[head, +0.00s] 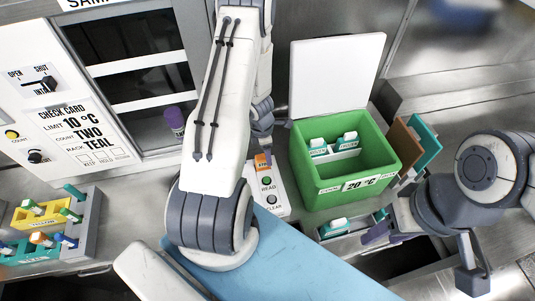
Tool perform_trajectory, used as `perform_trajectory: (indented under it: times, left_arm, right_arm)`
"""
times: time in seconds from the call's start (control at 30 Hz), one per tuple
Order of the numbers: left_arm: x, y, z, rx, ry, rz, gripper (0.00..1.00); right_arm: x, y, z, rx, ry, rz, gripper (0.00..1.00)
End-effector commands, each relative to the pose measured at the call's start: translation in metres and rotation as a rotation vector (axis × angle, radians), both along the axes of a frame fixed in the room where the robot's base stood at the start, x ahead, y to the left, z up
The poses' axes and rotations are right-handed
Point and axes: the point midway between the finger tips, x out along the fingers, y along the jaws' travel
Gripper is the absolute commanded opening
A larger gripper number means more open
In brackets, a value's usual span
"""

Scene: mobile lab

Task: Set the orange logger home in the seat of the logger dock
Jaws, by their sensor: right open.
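The orange logger (263,161) stands in the centre, at the back end of a white panel with READ and CLEAR buttons, which looks like the logger dock (271,197). My white arm hides its left side and part of the dock. I cannot tell whether the logger is fully down in the seat. My right gripper (381,234) is at the right, open, with a purple fingertip showing by the front right of the green box. It is well apart from the logger.
A green box (318,189) with an open white lid (336,75) holds labelled vials. A small tray (341,230) with a teal-topped item is in front of it. Racks with coloured tubes (45,230) stand at the left.

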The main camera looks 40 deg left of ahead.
Motion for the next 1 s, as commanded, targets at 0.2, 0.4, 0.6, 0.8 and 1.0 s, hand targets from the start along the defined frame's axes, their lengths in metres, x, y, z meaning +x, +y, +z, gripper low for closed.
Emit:
perform_trajectory:
  times: [0.2,0.4,0.6,0.8,1.0]
  left_arm:
    - [-0.003,0.003,0.041,0.001,-0.001,0.001,0.72]
    - [-0.004,0.003,0.050,0.000,0.000,0.001,0.72]
    - [-0.004,0.004,0.049,0.000,0.000,0.001,0.72]
    - [-0.004,0.003,0.049,0.000,0.000,0.001,0.72]
    - [-0.001,0.000,0.051,0.000,-0.005,-0.024,0.72]
  right_arm:
    - [0.000,0.000,0.029,0.000,0.000,0.002,0.50]
    - [0.000,0.000,0.033,0.000,0.000,0.000,0.50]
    - [0.000,0.000,0.032,0.000,0.000,0.000,0.50]
    - [0.000,0.000,0.032,0.000,0.000,0.000,0.50]
    - [0.000,0.000,0.031,0.000,0.000,0.000,0.50]
